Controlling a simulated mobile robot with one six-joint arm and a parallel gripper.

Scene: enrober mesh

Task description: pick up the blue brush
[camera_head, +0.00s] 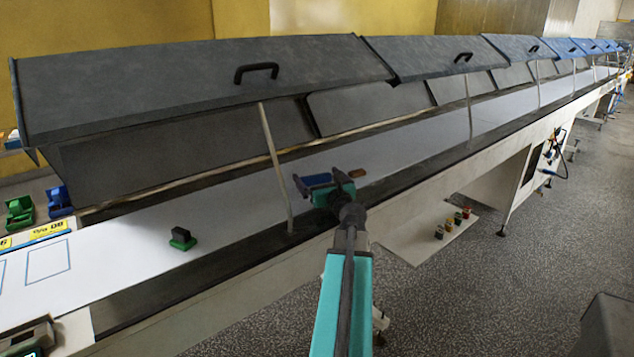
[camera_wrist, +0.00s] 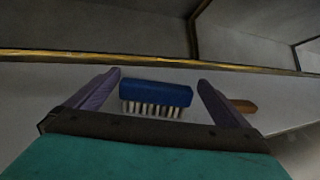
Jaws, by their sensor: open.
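The blue brush (camera_wrist: 155,94), with pale bristles along its lower side, lies between the two fingers of my gripper (camera_wrist: 158,84) in the wrist view. A gap shows between the brush and each finger, and I see no clear contact. In the head view my gripper (camera_head: 326,186) reaches over the belt near the middle. Blue shows there beside the fingers, but I cannot tell brush from finger cleanly.
A brown block (camera_wrist: 242,105) lies just right of the right finger. A thin upright post (camera_head: 275,160) stands left of my gripper. Dark hood panels (camera_head: 210,85) hang behind. A black-and-green item (camera_head: 182,239) sits on the white belt (camera_head: 125,238) to the left.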

